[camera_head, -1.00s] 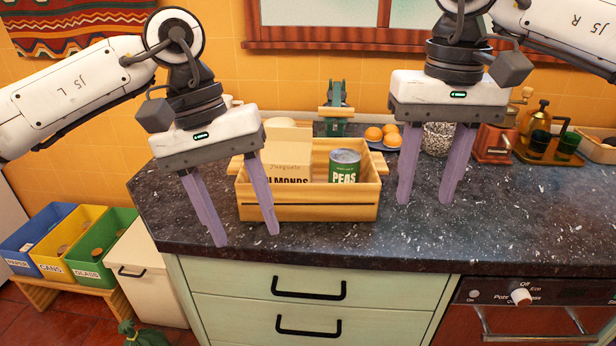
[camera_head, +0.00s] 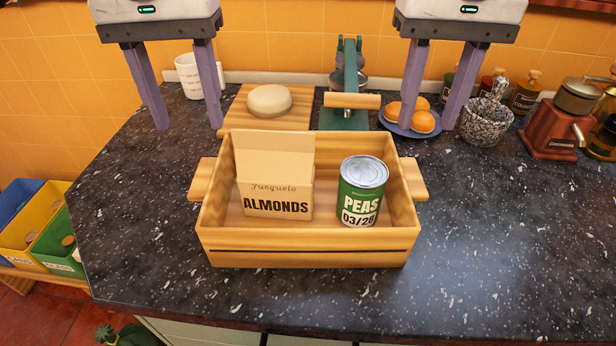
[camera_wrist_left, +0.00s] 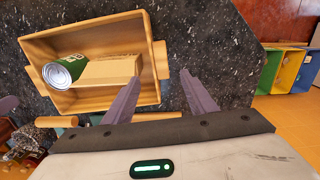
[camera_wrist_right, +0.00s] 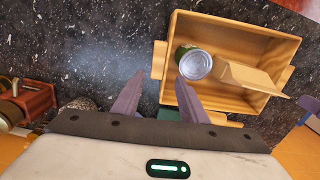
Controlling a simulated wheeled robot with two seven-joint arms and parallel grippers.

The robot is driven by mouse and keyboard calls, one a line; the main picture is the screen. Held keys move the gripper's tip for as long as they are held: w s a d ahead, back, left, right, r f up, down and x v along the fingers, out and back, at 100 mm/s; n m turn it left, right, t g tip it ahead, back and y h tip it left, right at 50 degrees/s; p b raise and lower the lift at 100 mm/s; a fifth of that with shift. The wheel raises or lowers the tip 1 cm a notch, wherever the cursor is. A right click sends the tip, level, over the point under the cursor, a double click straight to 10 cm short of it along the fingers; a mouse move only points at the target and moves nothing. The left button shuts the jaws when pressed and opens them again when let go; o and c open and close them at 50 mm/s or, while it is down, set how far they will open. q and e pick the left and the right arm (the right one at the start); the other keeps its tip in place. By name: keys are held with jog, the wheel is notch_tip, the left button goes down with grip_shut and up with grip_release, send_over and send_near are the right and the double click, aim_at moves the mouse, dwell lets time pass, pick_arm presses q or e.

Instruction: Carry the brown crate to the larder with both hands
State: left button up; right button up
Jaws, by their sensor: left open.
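The brown crate (camera_head: 310,258) is a light wooden box with a handle block at each end, standing level on the dark speckled counter. Inside it are an open almonds carton (camera_head: 275,190) on the left and a green peas can (camera_head: 361,195) on the right. My left gripper (camera_head: 188,128) is open and empty, above and beyond the crate's left handle (camera_head: 201,180). In the left wrist view that handle (camera_wrist_left: 160,60) lies just past the spread fingertips. My right gripper (camera_head: 425,128) is open and empty; in the right wrist view the other handle (camera_wrist_right: 159,60) lies just past its fingertips.
Behind the crate are a board with a round pale item (camera_head: 269,101), a green press (camera_head: 345,118), a plate of oranges (camera_head: 421,122) and a stone mortar (camera_head: 486,124). A grinder (camera_head: 560,125) stands farther right. The counter (camera_head: 500,240) beside the crate is clear. Sorting bins (camera_head: 35,225) stand left.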

aim_at(205, 175)
pick_arm(q)
jog(key=f, duration=1)
jog(key=shift+s+f, duration=0.15)
jog(key=shift+s, duration=0.05)
pick_arm(e)
jog(key=f, duration=1)
jog(key=shift+s+f, duration=0.1)
jog(key=shift+s, duration=0.1)
pick_arm(q)
jog(key=shift+c, duration=0.3)
pick_arm(e)
jog(key=shift+c, duration=0.3)
pick_arm(q)
jog(key=c, duration=1.1)
pick_arm(e)
grip_shut()
pick_arm(q)
grip_shut()
